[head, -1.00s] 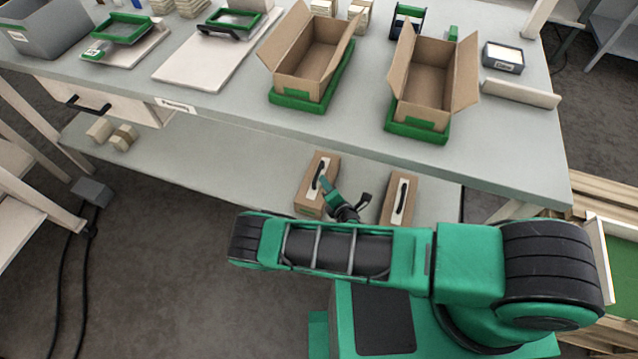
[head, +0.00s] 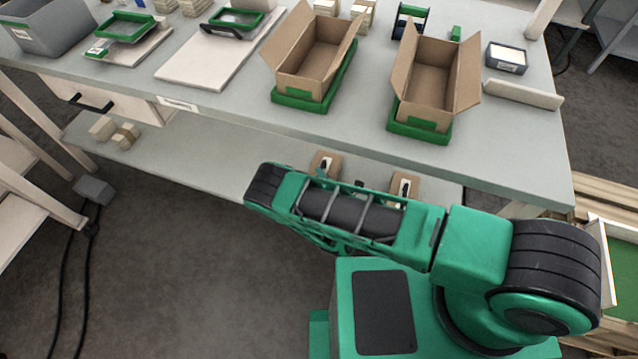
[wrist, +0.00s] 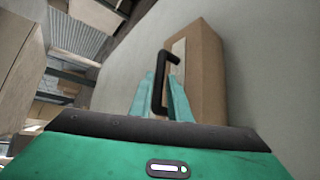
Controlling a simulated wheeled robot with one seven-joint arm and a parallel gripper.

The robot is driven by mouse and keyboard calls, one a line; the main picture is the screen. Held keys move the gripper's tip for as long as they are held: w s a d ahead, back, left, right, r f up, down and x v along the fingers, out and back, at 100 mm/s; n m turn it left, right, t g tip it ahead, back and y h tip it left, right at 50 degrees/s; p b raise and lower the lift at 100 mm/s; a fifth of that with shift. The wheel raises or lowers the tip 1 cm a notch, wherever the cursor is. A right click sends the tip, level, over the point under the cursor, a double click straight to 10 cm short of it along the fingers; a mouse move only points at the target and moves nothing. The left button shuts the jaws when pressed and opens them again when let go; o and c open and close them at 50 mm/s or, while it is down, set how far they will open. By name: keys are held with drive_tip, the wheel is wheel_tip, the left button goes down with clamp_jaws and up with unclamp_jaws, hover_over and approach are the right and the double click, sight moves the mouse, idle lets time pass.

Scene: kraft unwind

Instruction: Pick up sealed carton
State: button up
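Two sealed brown cartons with white labels and black handles stand on the lower shelf under the bench in the head view, a left one (head: 333,160) and a right one (head: 410,184). A small gap seems to show beside the right finger. Which carton this is, I cannot tell.
Two open cartons, left (head: 312,62) and right (head: 432,85), sit in green trays on the bench top (head: 225,102) above the shelf (head: 200,158). Small tan blocks (head: 115,132) lie at the shelf's left. The shelf's middle is clear.

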drive_tip(key=shift+x, duration=1.7)
drive_tip(key=shift+c, duration=0.7)
clamp_jaws()
